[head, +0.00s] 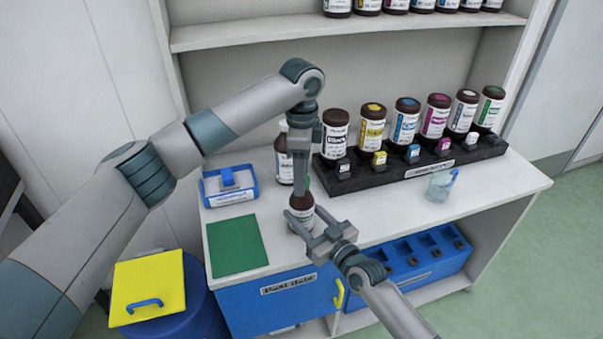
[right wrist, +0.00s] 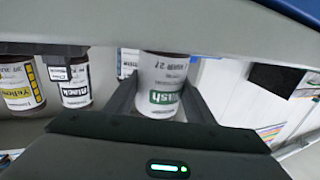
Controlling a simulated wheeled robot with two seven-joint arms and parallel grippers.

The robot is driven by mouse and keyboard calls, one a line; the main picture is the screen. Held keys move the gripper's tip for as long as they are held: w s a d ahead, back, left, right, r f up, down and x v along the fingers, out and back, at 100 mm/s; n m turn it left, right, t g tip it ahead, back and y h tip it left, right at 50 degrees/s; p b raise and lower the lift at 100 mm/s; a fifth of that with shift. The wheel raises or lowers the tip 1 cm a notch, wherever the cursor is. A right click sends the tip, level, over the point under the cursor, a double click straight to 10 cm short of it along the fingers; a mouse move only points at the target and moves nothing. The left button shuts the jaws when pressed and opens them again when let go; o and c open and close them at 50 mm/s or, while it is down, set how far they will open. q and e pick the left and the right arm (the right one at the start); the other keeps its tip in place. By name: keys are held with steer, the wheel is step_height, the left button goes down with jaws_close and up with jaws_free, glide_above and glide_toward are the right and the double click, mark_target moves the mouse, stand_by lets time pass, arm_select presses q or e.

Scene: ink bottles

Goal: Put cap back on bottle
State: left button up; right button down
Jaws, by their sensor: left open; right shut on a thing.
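A brown bottle (head: 302,203) with a white label stands near the front edge of the counter, under my left gripper. My right gripper (head: 303,222) is shut around its body from the front right. In the right wrist view the bottle (right wrist: 163,85) sits between both fingers, its label with green lettering upside down in the picture. My left gripper (head: 300,190) points straight down at the bottle's top and is open. A small green patch, possibly the cap, shows at the bottle's top by the left fingers. The left gripper hides most of the neck, so I cannot tell how the cap sits.
A black rack (head: 390,175) holds several ink bottles at the back. Another brown bottle (head: 283,163) stands behind my left gripper. A blue-edged tray (head: 230,199), a green mat (head: 237,246) and a clear cup (head: 440,186) are on the counter.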

arm_select(q)
steer(key=shift+r, duration=0.1)
step_height(320, 180, up, 12)
stand_by(0.6)
arm_select(e)
steer(key=c, duration=0.8)
jaws_free()
steer(key=shift+o, duration=0.2)
steer(key=shift+s, duration=0.1)
arm_select(q)
steer(key=shift+f+b, duration=1.4)
steer(key=shift+f, duration=0.05)
arm_select(e)
steer(key=v, duration=1.7)
steer(key=shift+d, duration=0.15)
